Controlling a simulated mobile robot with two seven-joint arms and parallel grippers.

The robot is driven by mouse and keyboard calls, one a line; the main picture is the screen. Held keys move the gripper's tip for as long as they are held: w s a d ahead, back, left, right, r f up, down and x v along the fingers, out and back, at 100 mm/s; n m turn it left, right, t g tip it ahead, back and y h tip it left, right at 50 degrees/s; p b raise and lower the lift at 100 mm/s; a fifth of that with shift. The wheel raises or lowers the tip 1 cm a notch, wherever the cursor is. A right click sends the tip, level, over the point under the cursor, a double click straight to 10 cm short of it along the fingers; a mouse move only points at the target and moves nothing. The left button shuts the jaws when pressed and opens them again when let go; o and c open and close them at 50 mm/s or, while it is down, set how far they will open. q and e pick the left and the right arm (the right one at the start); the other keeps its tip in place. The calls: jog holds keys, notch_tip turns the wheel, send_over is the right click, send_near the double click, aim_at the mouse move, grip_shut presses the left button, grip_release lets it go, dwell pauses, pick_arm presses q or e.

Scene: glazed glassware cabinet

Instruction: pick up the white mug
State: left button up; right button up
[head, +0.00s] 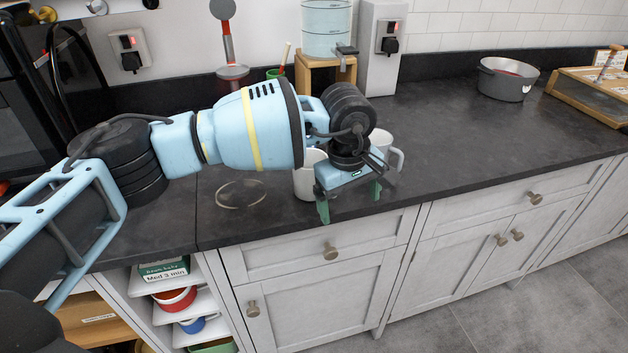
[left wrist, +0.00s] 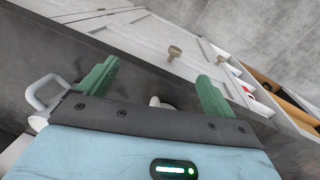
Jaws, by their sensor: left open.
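Two white mugs stand on the dark worktop in the head view, and I cannot tell which one the task means. One mug (head: 306,181) is just left of my left gripper, partly hidden by it. The other mug (head: 388,148) is behind and to the right of the gripper, with its handle to the right. My left gripper (head: 350,202) is open near the worktop's front edge, its green fingers pointing down. In the left wrist view the gripper (left wrist: 157,84) is also open. A white handle (left wrist: 46,92) shows beside its left finger, and a small white part (left wrist: 158,102) shows between the fingers.
A clear round glass piece (head: 241,195) lies left of the mugs. A grey pot (head: 507,79) and a wooden box (head: 592,95) stand at the far right. A wooden stand (head: 326,75) is at the back. The worktop right of the mugs is clear.

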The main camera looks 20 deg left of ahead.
aim_at(313, 156)
pick_arm(q)
jog(key=shift+w+a+r+t+y, duration=0.4)
jog(key=shift+w+a+r+y, duration=0.4)
jog(key=shift+a, duration=0.75)
jog(key=shift+w+a+r+t+y, duration=0.5)
jog(key=shift+w+a+r, duration=0.5)
jog(key=shift+a, duration=0.5)
jog(key=shift+w+a+r+t+y, duration=0.3)
jog(key=shift+w+a+r+y, duration=0.55)
jog(key=shift+a, duration=0.7)
jog(key=shift+w+f, duration=0.15)
jog(key=shift+f, duration=0.35)
jog(key=x, duration=0.4)
jog(key=shift+d+f, duration=0.25)
jog(key=shift+d, duration=0.05)
jog(key=c, duration=1.3)
jog(key=shift+o, duration=0.2)
jog(key=shift+r, duration=0.15)
